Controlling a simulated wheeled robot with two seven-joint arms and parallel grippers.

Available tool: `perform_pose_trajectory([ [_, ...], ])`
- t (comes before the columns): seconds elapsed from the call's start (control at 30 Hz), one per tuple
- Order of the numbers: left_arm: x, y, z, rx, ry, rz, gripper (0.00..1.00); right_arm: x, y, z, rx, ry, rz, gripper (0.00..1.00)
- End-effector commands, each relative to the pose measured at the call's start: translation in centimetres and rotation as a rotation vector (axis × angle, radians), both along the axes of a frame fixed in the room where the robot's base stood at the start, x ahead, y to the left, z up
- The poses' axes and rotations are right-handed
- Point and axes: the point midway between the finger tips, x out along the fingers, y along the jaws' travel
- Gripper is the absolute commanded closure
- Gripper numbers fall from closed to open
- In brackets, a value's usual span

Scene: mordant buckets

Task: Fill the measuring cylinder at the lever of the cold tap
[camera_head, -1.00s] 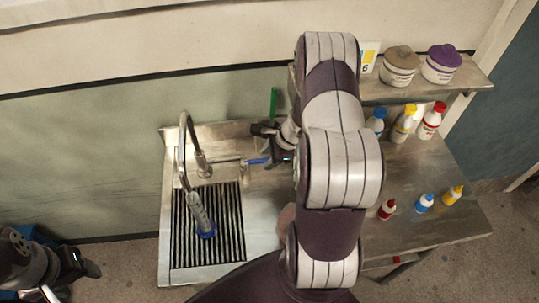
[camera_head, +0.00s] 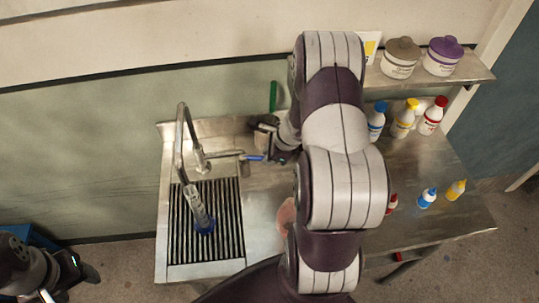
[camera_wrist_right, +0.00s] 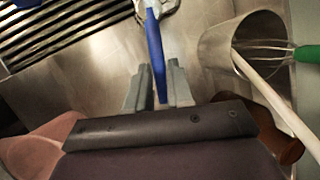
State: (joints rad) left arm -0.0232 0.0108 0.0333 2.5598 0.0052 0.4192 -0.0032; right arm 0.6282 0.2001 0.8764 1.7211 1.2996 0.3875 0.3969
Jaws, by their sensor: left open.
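The measuring cylinder (camera_head: 199,209), clear with a blue base, stands tilted-looking on the black drain grid under the spout of the tall tap (camera_head: 181,140). The blue lever (camera_head: 252,158) of the tap points right; in the right wrist view the lever (camera_wrist_right: 154,42) runs between my fingertips. My right gripper (camera_wrist_right: 158,82) has a finger on each side of the lever; whether they press on it I cannot tell. In the head view my right gripper (camera_head: 268,148) is at the lever's end, partly hidden by my arm. My left gripper (camera_head: 72,280) is open and empty, low at the left.
A metal pot (camera_wrist_right: 216,58) with a whisk and a green handle (camera_wrist_right: 308,54) stands close beside my right gripper. Several bottles, such as a blue-capped one (camera_head: 376,121), stand right of my arm. A shelf (camera_head: 465,78) holds tubs.

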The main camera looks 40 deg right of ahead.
Motion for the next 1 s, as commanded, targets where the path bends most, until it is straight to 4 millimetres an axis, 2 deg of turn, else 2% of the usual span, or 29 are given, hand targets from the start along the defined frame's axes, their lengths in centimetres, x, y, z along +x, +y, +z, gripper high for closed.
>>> perform_pose_trajectory([
  [0.07, 0.0, 0.0, 0.0, 0.0, 0.0, 0.0, 0.4, 0.0, 0.0, 0.0, -0.001, -0.001, 0.0, 0.58],
  [0.37, 0.0, 0.0, 0.0, 0.0, 0.0, 0.0, 0.4, -0.1, -0.1, 0.3, -0.002, 0.0, 0.0, 0.58],
  [0.47, 0.0, 0.0, 0.3, 0.0, 0.0, 0.0, 0.4, -0.6, -0.4, 1.7, -0.004, -0.003, 0.0, 0.58],
  [0.7, 0.0, 0.0, 1.2, 0.0, 0.0, 0.0, 0.4, -3.2, -1.4, 7.7, -0.004, -0.002, -0.002, 0.58],
  [0.8, 0.0, 0.0, 1.5, 0.0, 0.0, 0.0, 0.4, -4.1, -1.8, 9.6, -0.004, -0.002, -0.001, 0.58],
  [1.0, 0.0, 0.0, 1.6, 0.0, 0.0, 0.0, 0.4, -4.9, -2.0, 11.4, -0.002, 0.001, -0.001, 0.58],
])
